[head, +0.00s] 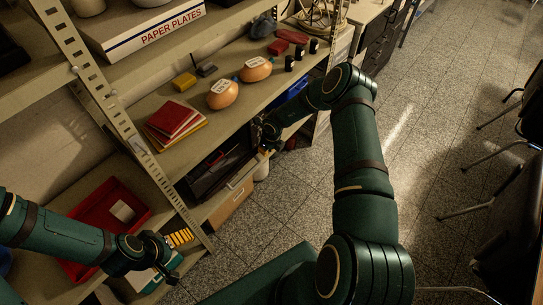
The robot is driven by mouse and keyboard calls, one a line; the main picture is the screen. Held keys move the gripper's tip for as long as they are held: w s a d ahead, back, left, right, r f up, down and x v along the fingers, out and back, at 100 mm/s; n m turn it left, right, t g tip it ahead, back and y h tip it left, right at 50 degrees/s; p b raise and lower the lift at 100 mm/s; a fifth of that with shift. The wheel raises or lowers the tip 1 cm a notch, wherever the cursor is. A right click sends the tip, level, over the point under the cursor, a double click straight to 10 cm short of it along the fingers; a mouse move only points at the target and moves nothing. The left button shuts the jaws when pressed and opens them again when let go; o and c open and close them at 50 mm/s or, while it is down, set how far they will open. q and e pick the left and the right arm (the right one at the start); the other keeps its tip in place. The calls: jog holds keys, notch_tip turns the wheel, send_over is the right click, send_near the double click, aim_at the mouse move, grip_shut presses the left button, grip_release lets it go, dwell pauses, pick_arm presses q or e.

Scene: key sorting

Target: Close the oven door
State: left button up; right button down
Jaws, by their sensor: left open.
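I see no oven and no oven door in the head view; a metal shelf unit (150,155) fills the left side instead. My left gripper (168,258) is at the lower left, open, beside a row of small yellow-orange items (180,237) and above a teal and white box (143,279). I see nothing between its fingers. My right gripper (267,134) reaches to the front edge of the middle shelf, near a dark case (215,172) on the level below. Its fingers are small and dark, so their opening is unclear.
The shelves hold a paper plates box (150,35), two orange rounded objects (223,94), red and yellow folders (174,121), a red bin (88,225) and a cardboard box (231,203). Chairs (505,150) stand at the right. The tiled floor (285,205) between is clear.

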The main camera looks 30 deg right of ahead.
jog(key=shift+w+a+r, duration=0.2)
jog(key=shift+w+r, duration=0.2)
jog(key=shift+w, duration=0.2)
jog(key=s+d+f, duration=0.1)
jog(key=s+f, duration=0.1)
jog(key=s, duration=0.2)
notch_tip(320, 180, up, 10)
jog(key=w+p, duration=0.1)
jog(key=w, duration=0.1)
jog(key=shift+w+a, duration=0.15)
jog(key=shift+a, duration=0.05)
